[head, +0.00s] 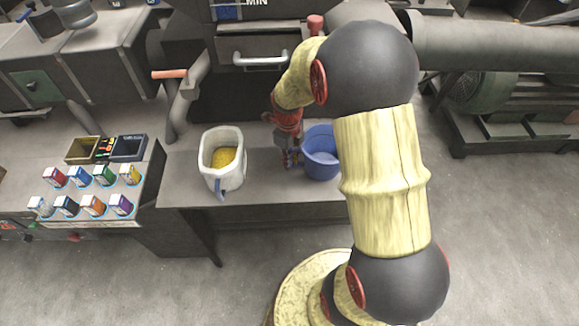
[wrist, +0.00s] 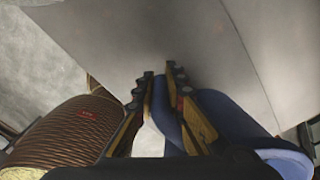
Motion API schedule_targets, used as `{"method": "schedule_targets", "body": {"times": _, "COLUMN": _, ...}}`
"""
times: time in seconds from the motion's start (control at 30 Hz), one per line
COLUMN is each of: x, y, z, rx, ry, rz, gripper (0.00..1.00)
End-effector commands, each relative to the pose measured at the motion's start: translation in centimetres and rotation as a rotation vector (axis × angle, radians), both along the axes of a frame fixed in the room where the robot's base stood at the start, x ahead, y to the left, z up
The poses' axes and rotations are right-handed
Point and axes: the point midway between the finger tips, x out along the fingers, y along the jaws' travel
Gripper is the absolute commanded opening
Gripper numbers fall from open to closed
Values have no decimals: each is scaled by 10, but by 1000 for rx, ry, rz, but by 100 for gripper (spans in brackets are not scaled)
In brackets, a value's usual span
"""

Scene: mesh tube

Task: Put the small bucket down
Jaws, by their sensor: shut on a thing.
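The small blue bucket (head: 321,165) is upright over the right part of the grey table, beside the red end of my arm. My gripper (head: 291,158) is at its left side; in the wrist view the fingers (wrist: 161,80) are closed on the bucket's wall. The blue wall (wrist: 235,118) runs between the fingers and off to the right. My arm covers part of the bucket's right side in the head view. I cannot tell whether its base touches the table.
A white jug (head: 212,174) with yellow contents stands left of the bucket on the grey table (head: 270,192). Several small coloured boxes (head: 92,206) and two trays sit further left. A machine with a handle (head: 260,61) stands behind. Bare tabletop lies between jug and bucket.

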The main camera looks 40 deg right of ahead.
Motion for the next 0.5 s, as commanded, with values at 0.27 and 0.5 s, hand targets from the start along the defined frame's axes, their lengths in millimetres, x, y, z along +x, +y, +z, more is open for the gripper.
{"method": "schedule_targets", "body": {"times": 0.27, "x": 2, "y": -3, "z": -36, "rx": 1, "ry": 3, "rz": 0, "gripper": 0}}
{"method": "schedule_targets", "body": {"times": 0.5, "x": 3, "y": -3, "z": -36, "rx": 1, "ry": 1, "rz": 0, "gripper": 0}}
